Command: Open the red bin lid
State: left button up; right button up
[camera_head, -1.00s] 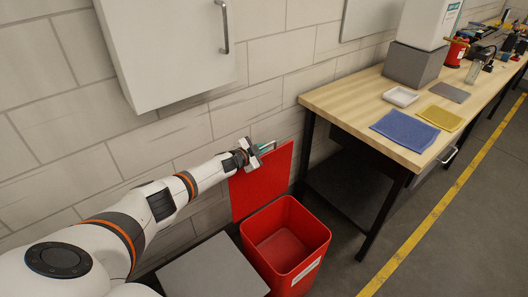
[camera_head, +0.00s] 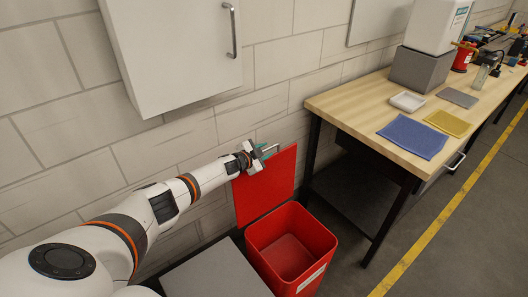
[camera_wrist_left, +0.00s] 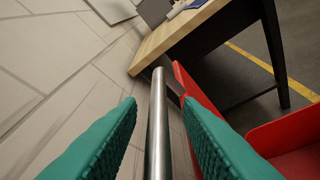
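The red bin (camera_head: 304,268) stands on the floor with its top open, and its inside shows empty. Its red lid (camera_head: 266,192) stands upright at the back of the bin, by the wall. My left gripper (camera_head: 267,152) is at the lid's upper edge, beside the metal handle (camera_head: 275,150). In the left wrist view the handle (camera_wrist_left: 157,140) runs between the two teal fingers, with a gap on each side. The fingers are apart and open around it. The lid also shows in that view (camera_wrist_left: 195,90). My right gripper is out of view.
A wooden workbench (camera_head: 350,103) with blue (camera_head: 412,137) and yellow cloths stands to the right. A white wall cabinet (camera_head: 170,50) hangs above my left arm. A grey flat surface (camera_head: 215,272) lies left of the bin. Clear floor lies right of the bin.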

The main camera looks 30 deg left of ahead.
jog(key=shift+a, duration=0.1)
pick_arm(q)
jog(key=shift+s+a+r, duration=0.1)
jog(key=shift+s+r, duration=0.05)
jog(key=shift+s, duration=0.3)
jog(key=d+p+v, duration=0.1)
jog(key=v, duration=1)
jog(key=shift+a, duration=0.5)
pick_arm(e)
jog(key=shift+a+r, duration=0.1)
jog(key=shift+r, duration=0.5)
